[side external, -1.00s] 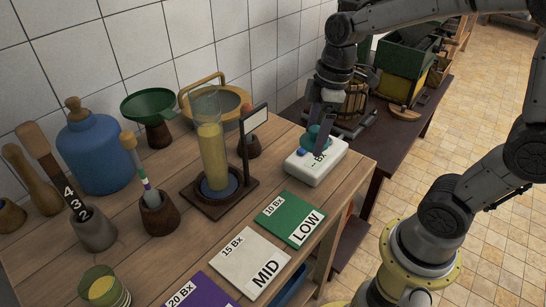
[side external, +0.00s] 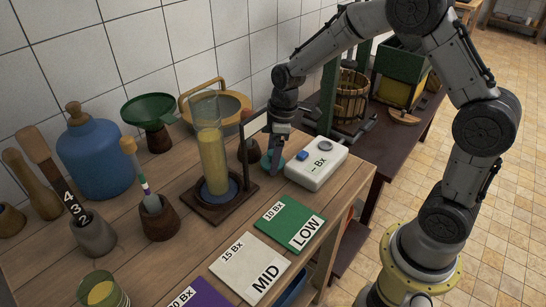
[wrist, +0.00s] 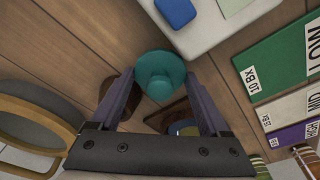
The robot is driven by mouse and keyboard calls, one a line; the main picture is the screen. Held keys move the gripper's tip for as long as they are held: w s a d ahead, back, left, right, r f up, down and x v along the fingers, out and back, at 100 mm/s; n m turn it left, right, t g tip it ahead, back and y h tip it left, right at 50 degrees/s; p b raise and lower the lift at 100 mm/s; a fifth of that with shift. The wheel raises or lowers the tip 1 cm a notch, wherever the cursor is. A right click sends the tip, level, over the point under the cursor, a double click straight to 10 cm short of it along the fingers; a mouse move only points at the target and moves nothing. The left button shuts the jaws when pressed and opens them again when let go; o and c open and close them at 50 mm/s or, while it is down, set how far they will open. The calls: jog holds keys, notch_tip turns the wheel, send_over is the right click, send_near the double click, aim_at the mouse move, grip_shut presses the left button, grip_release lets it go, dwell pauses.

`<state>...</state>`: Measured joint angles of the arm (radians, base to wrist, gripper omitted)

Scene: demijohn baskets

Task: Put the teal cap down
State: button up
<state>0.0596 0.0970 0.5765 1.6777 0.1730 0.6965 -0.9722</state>
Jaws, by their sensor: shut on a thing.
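The teal cap (side external: 266,163) is round with a small knob. It is low over the wooden bench, just left of the white Bx meter (side external: 325,172); I cannot tell whether it touches the wood. My gripper (side external: 273,160) points down and is shut on the cap. In the wrist view the cap (wrist: 160,68) sits between the tips of the two fingers of my gripper (wrist: 163,88), knob towards the camera. The meter (wrist: 205,25) with its blue button (wrist: 175,12) is close beside it.
The dark wooden stand (side external: 212,205) with the tall cylinder of yellow liquid (side external: 212,160) is left of my gripper. A dark wooden holder (side external: 250,150) stands close behind it. The green LOW card (side external: 285,217) and white MID card (side external: 245,268) lie in front.

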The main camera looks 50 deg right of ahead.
jog(key=shift+f, duration=0.3)
jog(key=shift+f, duration=0.1)
jog(key=o, duration=1.2)
jog(key=shift+c, duration=0.2)
notch_tip(320, 180, up, 12)
jog(key=s+d, duration=0.1)
jog(key=s+r+m+t, duration=0.2)
jog(key=s+m, duration=0.2)
jog(key=s, duration=0.7)
jog(key=s+a+r+m+t+h, duration=0.1)
jog(key=s+m, duration=0.4)
jog(key=s, duration=0.7)
notch_tip(320, 180, up, 2)
jog(key=shift+r+t, duration=0.1)
jog(key=shift+t, duration=0.6)
